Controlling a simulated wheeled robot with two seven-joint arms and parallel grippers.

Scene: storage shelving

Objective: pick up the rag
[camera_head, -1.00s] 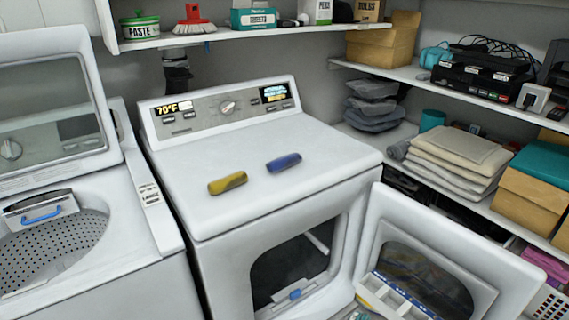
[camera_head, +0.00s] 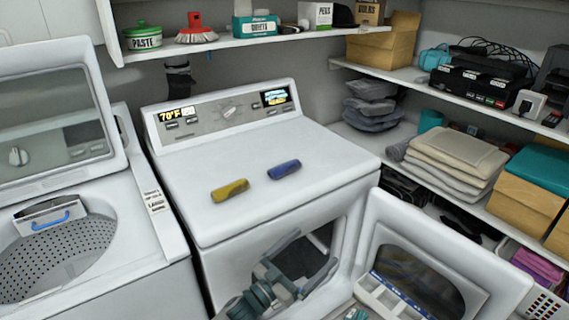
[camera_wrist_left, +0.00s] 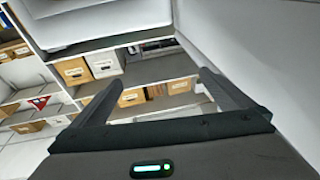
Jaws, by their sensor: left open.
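A yellow, dark-marked bundle (camera_head: 230,190) and a blue bundle (camera_head: 284,169) lie apart on the white dryer top (camera_head: 300,140). They are small, and I cannot tell for certain which thing is the rag. My left gripper (camera_head: 316,252) is open in front of the dryer's door opening, below the top's front edge and away from both bundles. In the left wrist view its two fingers (camera_wrist_left: 160,80) are spread with nothing between them. Neither bundle shows in that view. My right gripper is not seen.
The dryer door (camera_head: 375,215) stands open to the right of my left gripper. An open washer (camera_head: 165,235) stands at the left. Folded cloths (camera_head: 455,155) are stacked on the right shelf. An upper shelf (camera_head: 230,42) overhangs the back. The dryer top is otherwise clear.

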